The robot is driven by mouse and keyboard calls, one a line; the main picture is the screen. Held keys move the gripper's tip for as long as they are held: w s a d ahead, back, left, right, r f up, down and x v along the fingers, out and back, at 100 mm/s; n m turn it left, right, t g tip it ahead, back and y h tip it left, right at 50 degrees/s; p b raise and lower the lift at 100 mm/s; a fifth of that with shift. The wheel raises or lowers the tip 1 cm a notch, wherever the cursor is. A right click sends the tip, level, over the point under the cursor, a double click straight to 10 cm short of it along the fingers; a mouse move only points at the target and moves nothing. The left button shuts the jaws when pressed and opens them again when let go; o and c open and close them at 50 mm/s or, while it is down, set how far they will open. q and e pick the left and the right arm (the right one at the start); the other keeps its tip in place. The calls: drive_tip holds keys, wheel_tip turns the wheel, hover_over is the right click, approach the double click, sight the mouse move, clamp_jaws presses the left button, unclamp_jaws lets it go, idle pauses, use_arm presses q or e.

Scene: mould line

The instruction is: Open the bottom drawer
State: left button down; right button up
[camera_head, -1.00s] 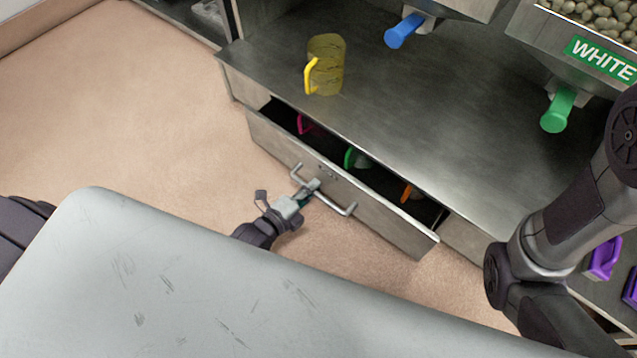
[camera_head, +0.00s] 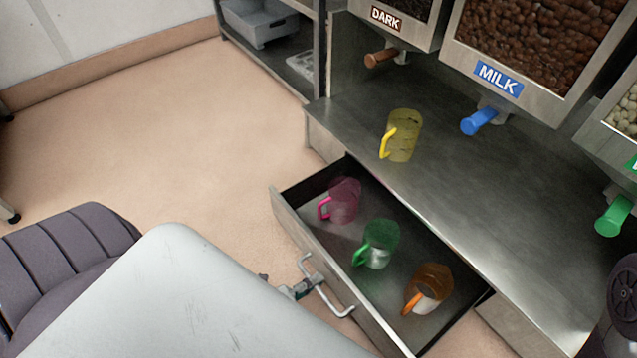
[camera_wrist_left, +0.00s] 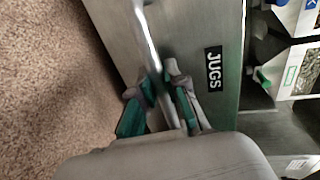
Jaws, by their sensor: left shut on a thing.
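The bottom drawer (camera_head: 288,218) is a metal drawer under the counter and is pulled well out. Its bar handle (camera_head: 332,300) is on the front face. A pink jug (camera_head: 345,200), a green jug (camera_head: 381,242) and an orange jug (camera_head: 432,286) stand inside. My left gripper (camera_head: 302,288) is at the handle, partly hidden by the pale surface in front. In the left wrist view its fingers (camera_wrist_left: 161,88) are closed around the handle bar (camera_wrist_left: 147,38), beside the "JUGS" label (camera_wrist_left: 214,68). My right gripper is out of view.
A yellow jug (camera_head: 404,137) stands on the metal counter (camera_head: 455,185) above the drawer. Dispensers with a brown tap (camera_head: 380,57), a blue tap (camera_head: 479,121) and a green tap (camera_head: 613,215) hang over it.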

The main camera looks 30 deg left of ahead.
use_arm(q)
drive_tip(key=shift+s, duration=0.1)
drive_tip(key=c, duration=1.2)
unclamp_jaws()
drive_tip(key=v, duration=1.2)
drive_tip(key=shift+f, duration=0.1)
